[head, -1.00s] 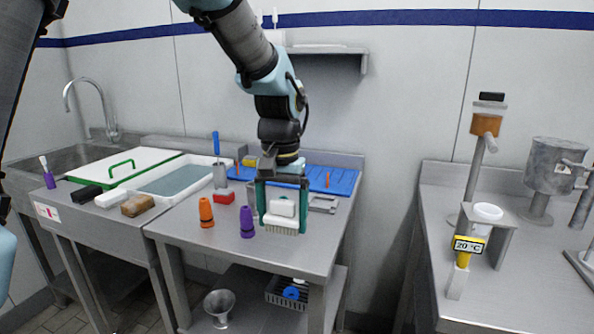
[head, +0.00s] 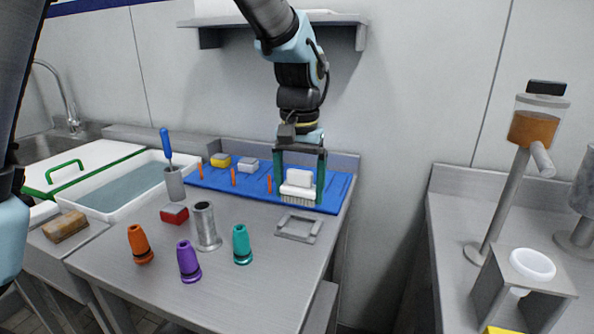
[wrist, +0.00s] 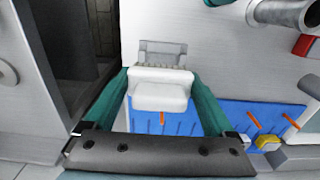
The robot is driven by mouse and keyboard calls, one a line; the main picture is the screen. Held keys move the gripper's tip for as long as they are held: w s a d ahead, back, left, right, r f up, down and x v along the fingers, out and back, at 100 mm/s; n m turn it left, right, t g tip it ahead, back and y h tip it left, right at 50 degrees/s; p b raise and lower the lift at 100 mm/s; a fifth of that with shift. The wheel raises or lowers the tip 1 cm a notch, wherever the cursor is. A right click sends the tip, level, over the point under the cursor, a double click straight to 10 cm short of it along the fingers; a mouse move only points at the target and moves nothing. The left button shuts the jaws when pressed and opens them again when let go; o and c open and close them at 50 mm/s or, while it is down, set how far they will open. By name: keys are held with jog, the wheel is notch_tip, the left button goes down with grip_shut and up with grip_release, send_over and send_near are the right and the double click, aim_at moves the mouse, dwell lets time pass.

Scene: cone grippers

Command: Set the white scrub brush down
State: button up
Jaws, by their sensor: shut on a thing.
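The white scrub brush (head: 298,187) is between the fingers of my gripper (head: 301,180), bristles facing down. My gripper is shut on it, over the right end of the blue mat (head: 222,184). In the wrist view the brush (wrist: 160,92) sits between the two teal fingers (wrist: 163,95), with the blue mat (wrist: 180,122) below it. I cannot tell whether the bristles touch the mat.
Orange pegs (head: 233,177) divide the mat, with a yellow-topped block (head: 220,160) and a grey-white block (head: 248,165) in it. A grey metal frame (head: 298,228) lies in front. Orange, purple and teal cones (head: 242,245) stand nearer, beside a metal cylinder (head: 206,226).

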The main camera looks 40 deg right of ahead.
jog(key=w+d+p, duration=0.2)
jog(key=w+d, duration=0.1)
jog(key=d, duration=0.2)
jog(key=w+d+f+p, duration=0.1)
jog(key=w+d+p, duration=0.2)
jog(key=d, duration=0.2)
jog(key=w+d+f+p, duration=0.1)
jog(key=w+d+p, duration=0.1)
jog(key=d, duration=0.3)
jog(key=shift+w+d, duration=0.15)
jog(key=shift+w, duration=0.75)
notch_tip(320, 180, down, 4)
jog(key=p, duration=0.2)
jog(key=shift+f+p, duration=0.1)
jog(key=shift+p, duration=0.3)
jog(key=shift+w+d+f, duration=0.1)
jog(key=shift+d+f, duration=0.05)
jog(key=shift+f, duration=0.25)
jog(key=shift+f, duration=0.2)
jog(key=o, duration=1.1)
jog(key=shift+c, duration=0.2)
